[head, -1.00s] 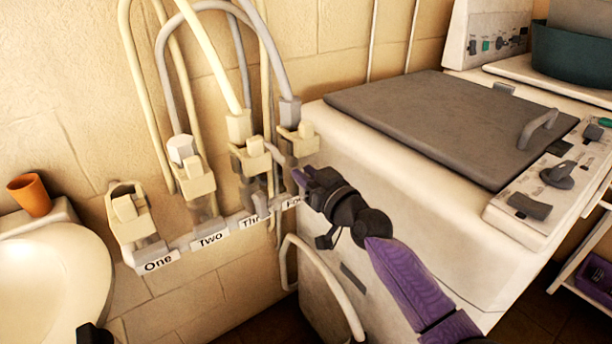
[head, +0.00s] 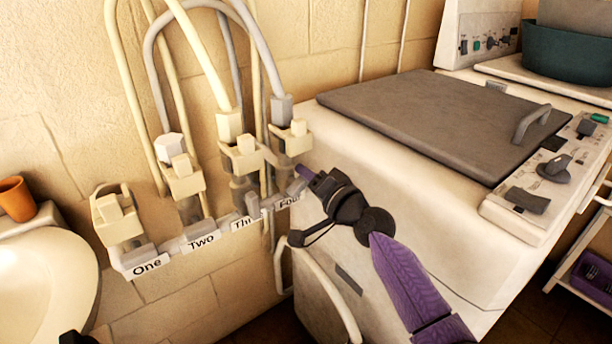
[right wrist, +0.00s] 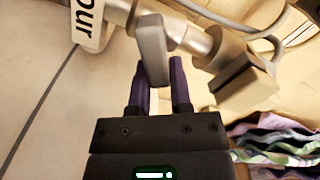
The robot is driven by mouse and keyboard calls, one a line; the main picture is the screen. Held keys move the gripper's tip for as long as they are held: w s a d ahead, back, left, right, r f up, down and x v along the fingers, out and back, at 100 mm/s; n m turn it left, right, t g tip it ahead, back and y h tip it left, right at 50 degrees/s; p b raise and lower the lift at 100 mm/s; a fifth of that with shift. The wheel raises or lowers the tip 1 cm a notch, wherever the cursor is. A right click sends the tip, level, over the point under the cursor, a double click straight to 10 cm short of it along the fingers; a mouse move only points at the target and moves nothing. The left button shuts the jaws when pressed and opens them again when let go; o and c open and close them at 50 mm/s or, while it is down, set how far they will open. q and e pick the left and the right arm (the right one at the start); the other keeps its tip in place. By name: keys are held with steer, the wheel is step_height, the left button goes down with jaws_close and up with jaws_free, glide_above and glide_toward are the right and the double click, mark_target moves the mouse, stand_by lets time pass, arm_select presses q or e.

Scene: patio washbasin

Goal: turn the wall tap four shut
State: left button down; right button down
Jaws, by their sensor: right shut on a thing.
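Tap four (head: 294,137) is the rightmost of the row on the wall, with a hose on top and the label Four (head: 287,200) below it. My right gripper (head: 305,176) is at this tap, reaching in from the right. In the right wrist view, the purple fingers (right wrist: 160,80) are shut on the tap's grey lever (right wrist: 152,45), one on each side. The lever's tip is between them. The tap's metal body and cream square block (right wrist: 240,85) are to the right of the lever. In the head view the fingers partly hide the lever.
Taps one (head: 118,218), two (head: 184,178) and three (head: 247,155) stand close by on the left, with hoses arching above. A white washing machine (head: 400,185) with a grey lid is close on the right. A basin (head: 45,275) and orange cup (head: 16,199) are at the left.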

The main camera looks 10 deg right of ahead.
steer(key=m, duration=0.3)
steer(key=shift+d+f+m, duration=0.1)
steer(key=shift+f+m, duration=0.2)
steer(key=shift+f, duration=0.1)
steer(key=shift+f+m, duration=0.25)
steer(key=shift+m, duration=0.85)
arm_select(q)
steer(key=shift+s+d, duration=0.1)
steer(key=shift+s, duration=0.25)
arm_select(e)
steer(key=shift+m, duration=0.3)
arm_select(q)
steer(key=shift+w, duration=0.1)
arm_select(e)
steer(key=shift+f, duration=0.1)
arm_select(q)
steer(key=shift+w, duration=0.35)
arm_select(e)
steer(key=c, duration=0.5)
jaws_free()
steer(key=shift+c, duration=0.2)
arm_select(q)
steer(key=shift+s, duration=0.15)
steer(key=shift+s, duration=0.1)
